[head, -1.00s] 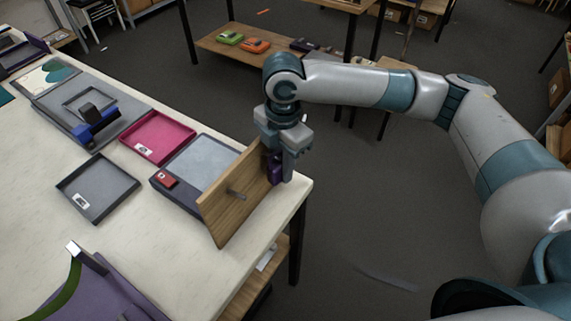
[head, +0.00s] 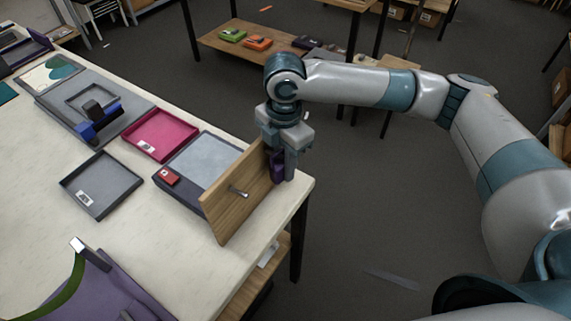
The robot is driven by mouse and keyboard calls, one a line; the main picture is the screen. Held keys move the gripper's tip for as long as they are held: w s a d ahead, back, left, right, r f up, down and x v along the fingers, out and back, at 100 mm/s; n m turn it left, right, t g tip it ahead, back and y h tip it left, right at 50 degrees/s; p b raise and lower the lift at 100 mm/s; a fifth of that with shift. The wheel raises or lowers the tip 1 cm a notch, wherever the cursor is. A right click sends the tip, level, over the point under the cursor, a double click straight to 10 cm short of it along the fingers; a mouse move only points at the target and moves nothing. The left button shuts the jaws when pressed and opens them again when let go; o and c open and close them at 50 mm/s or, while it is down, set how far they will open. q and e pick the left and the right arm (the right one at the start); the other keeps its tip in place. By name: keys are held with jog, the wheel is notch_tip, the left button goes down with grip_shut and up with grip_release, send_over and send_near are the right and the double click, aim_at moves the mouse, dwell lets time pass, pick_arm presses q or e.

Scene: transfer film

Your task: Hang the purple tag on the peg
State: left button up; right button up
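A wooden board (head: 233,209) stands tilted on the table near its right edge. A short metal peg (head: 238,191) sticks out of the face turned towards me. My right gripper (head: 281,165) points down just beyond the board's right edge. A purple piece (head: 277,168), apparently the tag, shows between the board edge and the grey finger on the right. The board hides part of it and the other finger, so I cannot tell whether the grip is closed on it. My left gripper is not in view.
A pink tray (head: 160,134) and a grey tray (head: 99,186) lie further left. A purple item with a green band (head: 97,287) is at the front. The white table (head: 170,240) is clear before the board.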

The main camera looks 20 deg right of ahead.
jog(key=shift+w+a+r, duration=0.2)
jog(key=shift+w+r, duration=0.25)
jog(key=shift+r, duration=0.25)
notch_tip(320, 180, up, 16)
jog(key=d+b, duration=0.1)
jog(key=b, duration=0.2)
jog(key=shift+s+b, duration=0.3)
jog(key=shift+b, duration=0.1)
jog(key=shift+s+f, duration=0.1)
